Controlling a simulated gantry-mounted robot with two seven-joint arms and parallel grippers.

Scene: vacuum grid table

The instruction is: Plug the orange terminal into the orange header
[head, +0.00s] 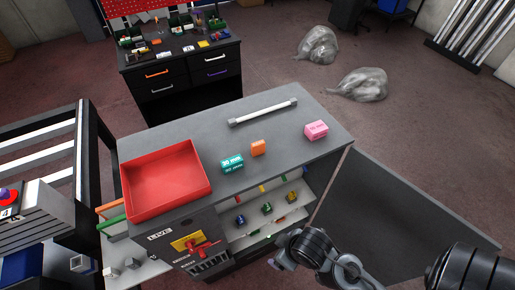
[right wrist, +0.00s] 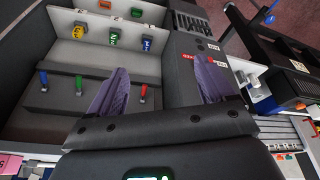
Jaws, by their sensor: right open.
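In the head view an orange block (head: 258,148) lies on the grey cabinet top; I cannot tell whether it is the orange terminal. Another orange part (right wrist: 105,4) shows at the top edge. Which is the header is too small to tell. My left gripper is not in view.
A red tray (head: 166,190), a teal block (head: 232,164), a pink block (head: 316,130) and a white bar (head: 263,112) lie on the cabinet top. The dark door (head: 400,205) stands open at right. Levers (right wrist: 43,80) stand on the lower panel. A red switch (head: 203,251) is on the front.

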